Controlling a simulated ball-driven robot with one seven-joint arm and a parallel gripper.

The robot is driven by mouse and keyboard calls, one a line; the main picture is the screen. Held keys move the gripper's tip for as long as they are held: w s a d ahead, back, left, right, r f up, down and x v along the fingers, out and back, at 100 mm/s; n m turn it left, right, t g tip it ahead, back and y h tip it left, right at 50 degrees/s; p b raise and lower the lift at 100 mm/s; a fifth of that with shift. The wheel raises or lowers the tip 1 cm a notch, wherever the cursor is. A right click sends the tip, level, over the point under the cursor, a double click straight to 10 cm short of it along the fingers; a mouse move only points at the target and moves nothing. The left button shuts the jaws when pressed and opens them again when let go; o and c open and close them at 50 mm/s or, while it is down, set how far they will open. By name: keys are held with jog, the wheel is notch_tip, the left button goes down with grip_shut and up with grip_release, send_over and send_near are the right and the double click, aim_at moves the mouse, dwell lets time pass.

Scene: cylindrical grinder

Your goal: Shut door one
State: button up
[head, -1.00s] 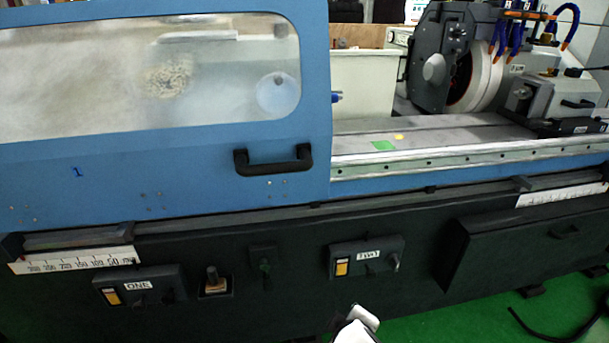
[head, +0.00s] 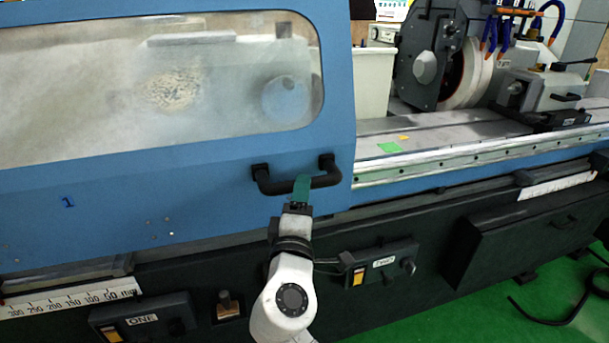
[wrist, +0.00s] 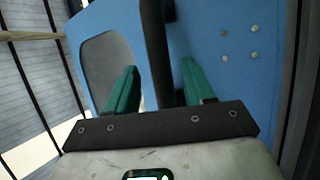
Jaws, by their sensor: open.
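Door one (head: 200,190) is the blue sliding panel with a clear window and a small "1" label (head: 68,202). It covers the left of the machine, and the space right of its edge is open. Its black bar handle (head: 328,176) is at the lower right of the door. My gripper (head: 302,187) is at this handle, with its green fingers open. In the wrist view, the handle (wrist: 156,50) runs between the two fingers of my gripper (wrist: 160,68). I cannot tell whether either finger touches it.
The grinding wheel (head: 468,75) and a grey workhead (head: 540,92) stand in the open part at right. Control boxes marked ONE (head: 142,320) and TWO (head: 380,265) sit on the dark base below. A black hose (head: 560,320) lies on the green floor at right.

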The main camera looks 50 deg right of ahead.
jog(key=shift+p+x, duration=0.4)
jog(key=shift+x, duration=2.4)
jog(key=shift+s, duration=0.1)
jog(key=shift+c, duration=0.2)
jog(key=shift+f, duration=0.1)
grip_shut()
